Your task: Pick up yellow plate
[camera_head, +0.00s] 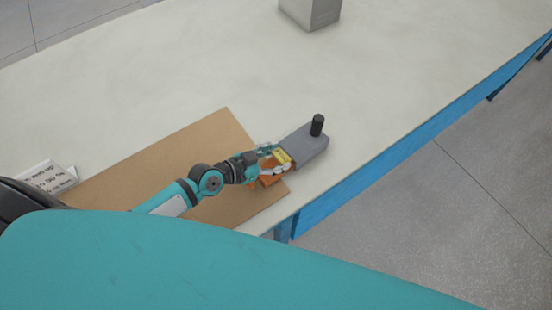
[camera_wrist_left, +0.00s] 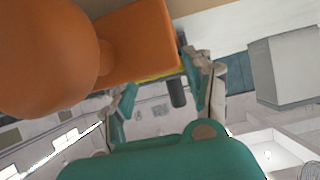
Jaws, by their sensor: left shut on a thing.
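The yellow plate (camera_head: 283,156) is a small piece at the fingers of my left gripper (camera_head: 273,161), near the table's front edge. The gripper is shut on it. In the left wrist view only a thin yellow strip of the plate (camera_wrist_left: 160,74) shows, between the fingers and beside an orange block. The fingers and the orange block hide the rest of it. My right gripper is in neither view.
An orange block (camera_head: 269,180) with a rounded part lies close against the gripper. A grey block (camera_head: 307,147) with an upright black knob (camera_head: 317,125) stands just beyond. A brown board (camera_head: 165,165) lies under the arm. A grey box (camera_head: 311,12) stands far back; the table between is clear.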

